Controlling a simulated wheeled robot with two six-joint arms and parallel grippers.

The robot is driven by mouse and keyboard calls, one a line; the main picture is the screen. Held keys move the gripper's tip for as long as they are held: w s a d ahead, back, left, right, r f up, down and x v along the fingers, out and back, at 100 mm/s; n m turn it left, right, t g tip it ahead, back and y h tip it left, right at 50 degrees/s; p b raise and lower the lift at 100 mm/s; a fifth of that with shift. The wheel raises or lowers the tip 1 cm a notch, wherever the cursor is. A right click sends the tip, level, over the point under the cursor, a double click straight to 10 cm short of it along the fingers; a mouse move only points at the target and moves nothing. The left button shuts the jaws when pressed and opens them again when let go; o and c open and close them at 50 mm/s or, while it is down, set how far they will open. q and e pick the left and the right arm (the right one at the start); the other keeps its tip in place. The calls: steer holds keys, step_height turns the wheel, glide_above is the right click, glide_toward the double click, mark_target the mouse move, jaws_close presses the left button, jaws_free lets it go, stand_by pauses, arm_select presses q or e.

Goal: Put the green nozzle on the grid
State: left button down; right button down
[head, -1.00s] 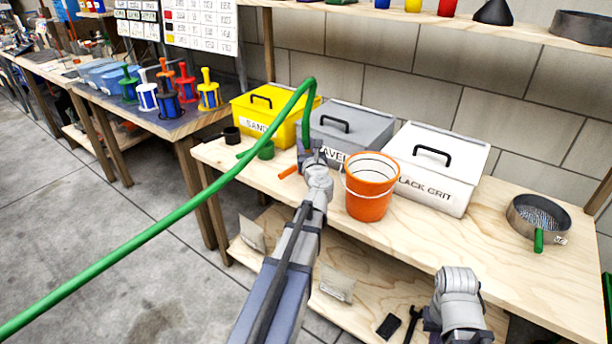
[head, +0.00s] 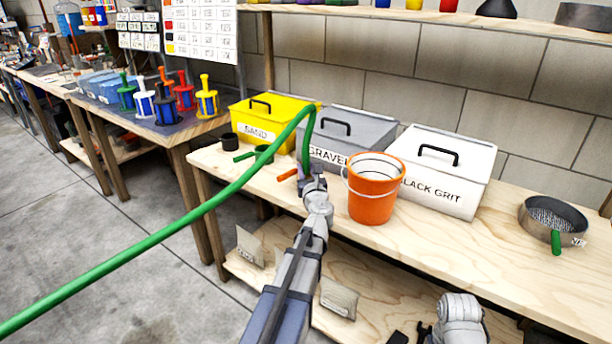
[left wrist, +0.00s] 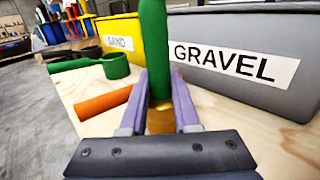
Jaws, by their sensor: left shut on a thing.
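A green hose (head: 200,210) runs in from the lower left and arches down to my left gripper (head: 306,178). In the left wrist view the left gripper (left wrist: 160,100) is shut around the green nozzle end (left wrist: 153,50), with a brass-coloured part low between the fingers. It holds this upright above the bench, in front of the gravel box. Whether its lower tip touches the wood is hidden. A round sieve (head: 535,232) with a mesh grid and green handle stands at the bench's right. My right gripper (head: 424,334) is mostly cut off at the bottom edge.
An orange bucket (head: 375,200) stands just right of the left gripper. Yellow sand (head: 262,132), grey gravel (head: 375,133) and white black-grit (head: 465,200) boxes line the back. A green scoop (head: 262,154) and orange handle (head: 286,174) lie left. Bench between bucket and sieve is clear.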

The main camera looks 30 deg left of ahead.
arm_select(q)
steer(key=shift+r, duration=0.1)
steer(key=c, duration=0.6)
jaws_free()
steer(key=shift+c, duration=0.2)
steer(key=shift+r, duration=0.15)
steer(key=shift+o, duration=0.2)
steer(key=v, duration=1.2)
steer(key=shift+d, duration=0.1)
